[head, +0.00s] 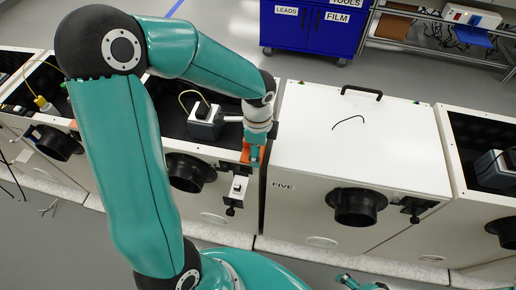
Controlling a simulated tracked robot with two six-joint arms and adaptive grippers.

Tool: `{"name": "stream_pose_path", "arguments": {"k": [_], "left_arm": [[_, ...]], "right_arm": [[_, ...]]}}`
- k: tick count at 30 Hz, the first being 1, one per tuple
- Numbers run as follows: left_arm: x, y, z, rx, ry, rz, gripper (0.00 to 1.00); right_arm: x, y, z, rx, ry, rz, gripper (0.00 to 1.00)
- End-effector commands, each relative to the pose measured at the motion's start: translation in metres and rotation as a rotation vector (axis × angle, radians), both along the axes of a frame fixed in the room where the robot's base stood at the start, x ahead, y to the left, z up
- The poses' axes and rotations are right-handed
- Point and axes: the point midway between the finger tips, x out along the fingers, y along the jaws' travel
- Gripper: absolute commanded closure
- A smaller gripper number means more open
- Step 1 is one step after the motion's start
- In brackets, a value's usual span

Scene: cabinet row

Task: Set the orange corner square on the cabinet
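The orange corner square (245,152) is at the front right corner of the open cabinet (215,147), beside the closed cabinet marked FIVE. My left gripper (254,156) points down at that corner and looks shut on the square, with orange showing on both sides of its fingers. The gripper hides part of the square, so I cannot tell whether it rests flat on the rim. My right gripper (352,283) is only partly in view at the bottom edge, away from the cabinets, and its fingers are not clear.
The closed white cabinet FIVE (300,145) has a black handle (361,92) and a thin dark curved piece (348,122) on its lid. A grey box (205,123) sits inside the open cabinet. Black round ports (356,207) stick out in front. A blue cart (311,28) stands behind.

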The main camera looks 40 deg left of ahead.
Motion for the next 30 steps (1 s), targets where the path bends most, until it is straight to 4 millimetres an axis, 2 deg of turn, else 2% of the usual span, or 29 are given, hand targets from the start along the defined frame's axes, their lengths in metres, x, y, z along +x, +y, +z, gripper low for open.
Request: {"name": "stream_pose_path", "arguments": {"k": [21, 22, 27, 30], "left_arm": [[0.0001, 0.0, -0.0043, 0.0, 0.0, 0.0, 0.68], [0.0001, 0.0, -0.0039, 0.0, 0.0, 0.0, 0.35], [0.0, 0.0, -0.0037, 0.0, 0.0, 0.0, 0.09], [0.0, -0.0001, -0.0037, 0.0, 0.0, 0.0, 0.09]], "right_arm": [[0.0, 0.0, -0.0038, 0.0, 0.0, 0.0, 0.09], [0.0, 0.0, -0.0034, 0.0, 0.0, 0.0, 0.09], [0.0, 0.0, -0.0032, 0.0, 0.0, 0.0, 0.09], [0.0, 0.0, -0.0032, 0.0, 0.0, 0.0, 0.09]]}}
